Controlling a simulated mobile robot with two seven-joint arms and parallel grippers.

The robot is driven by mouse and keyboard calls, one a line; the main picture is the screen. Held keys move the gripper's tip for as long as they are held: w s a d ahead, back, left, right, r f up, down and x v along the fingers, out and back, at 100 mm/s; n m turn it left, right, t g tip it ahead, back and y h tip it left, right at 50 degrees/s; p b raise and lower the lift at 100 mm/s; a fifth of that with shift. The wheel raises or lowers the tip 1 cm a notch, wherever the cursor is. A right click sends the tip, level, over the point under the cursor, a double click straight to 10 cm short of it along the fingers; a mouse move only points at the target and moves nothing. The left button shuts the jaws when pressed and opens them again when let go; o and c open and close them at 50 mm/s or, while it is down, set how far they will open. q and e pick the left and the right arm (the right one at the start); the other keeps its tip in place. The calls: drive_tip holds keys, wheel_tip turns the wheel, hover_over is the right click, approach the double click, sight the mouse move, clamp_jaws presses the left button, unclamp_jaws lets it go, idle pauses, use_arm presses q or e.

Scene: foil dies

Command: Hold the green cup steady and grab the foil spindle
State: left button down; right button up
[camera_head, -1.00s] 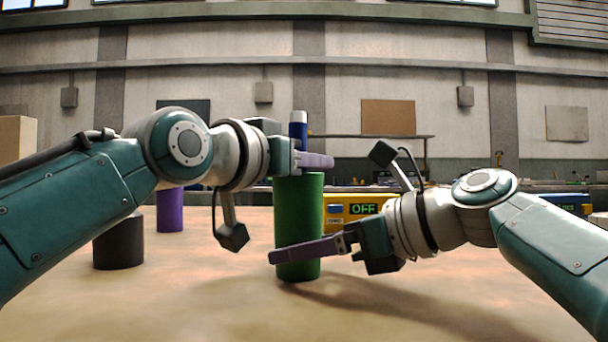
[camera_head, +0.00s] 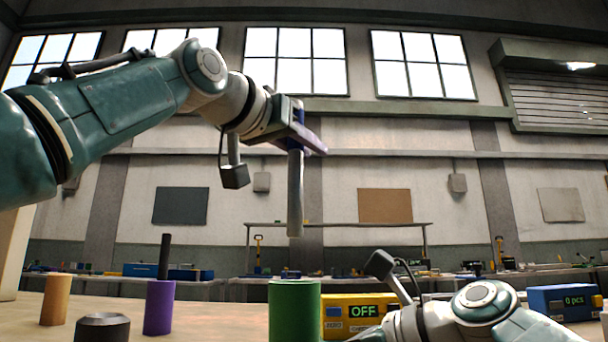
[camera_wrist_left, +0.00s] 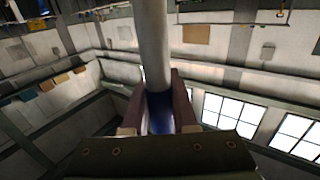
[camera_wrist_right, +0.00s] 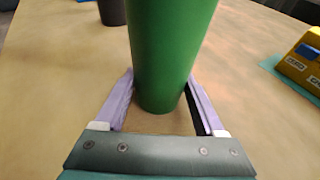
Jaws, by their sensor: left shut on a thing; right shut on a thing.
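The foil spindle (camera_head: 295,190) is a long grey rod with a blue top. My left gripper (camera_head: 306,138) is shut on its blue part and holds it hanging upright in the air, clear above the green cup (camera_head: 294,312). In the left wrist view the grey rod (camera_wrist_left: 152,45) runs out from between the fingers. The green cup stands on the table, its lower part cut off in the head view. In the right wrist view my right gripper (camera_wrist_right: 163,105) is shut on the green cup (camera_wrist_right: 170,50), one finger on each side. The right fingers are out of the head view.
A purple cup (camera_head: 159,308) with a dark rod (camera_head: 164,257) in it stands at left, near an orange cylinder (camera_head: 55,300) and a dark cup (camera_head: 102,326). A yellow box reading OFF (camera_head: 350,328) is right of the green cup. A blue box (camera_head: 562,302) stands far right.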

drive_tip(key=o, duration=1)
drive_tip(key=shift+c, duration=0.2)
drive_tip(key=shift+d, duration=0.1)
